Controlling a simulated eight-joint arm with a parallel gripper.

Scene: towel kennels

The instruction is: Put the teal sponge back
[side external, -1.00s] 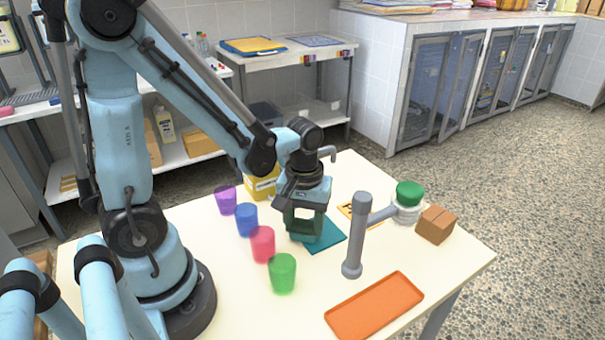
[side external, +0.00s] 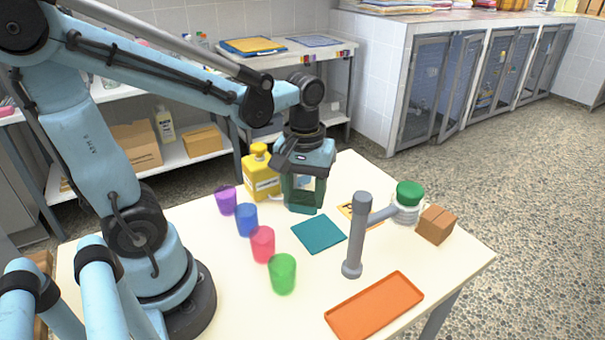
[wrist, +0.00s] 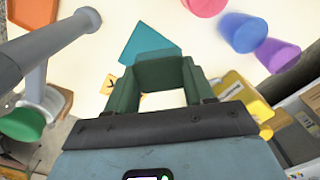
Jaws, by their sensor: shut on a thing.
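My gripper (side external: 304,200) has dark green fingers and is above the back middle of the table, in front of the yellow bottle. It is shut on the teal sponge (wrist: 163,73), a dark green-teal block spanning the fingertips in the wrist view.
Purple (side external: 226,200), blue (side external: 247,220), red (side external: 262,244) and green (side external: 282,274) cups stand left of the teal square. The yellow bottle (side external: 261,178) stands close behind the gripper. A grey post (side external: 357,240) with a side arm, an orange tray (side external: 374,306) and a brown box (side external: 436,225) are right.

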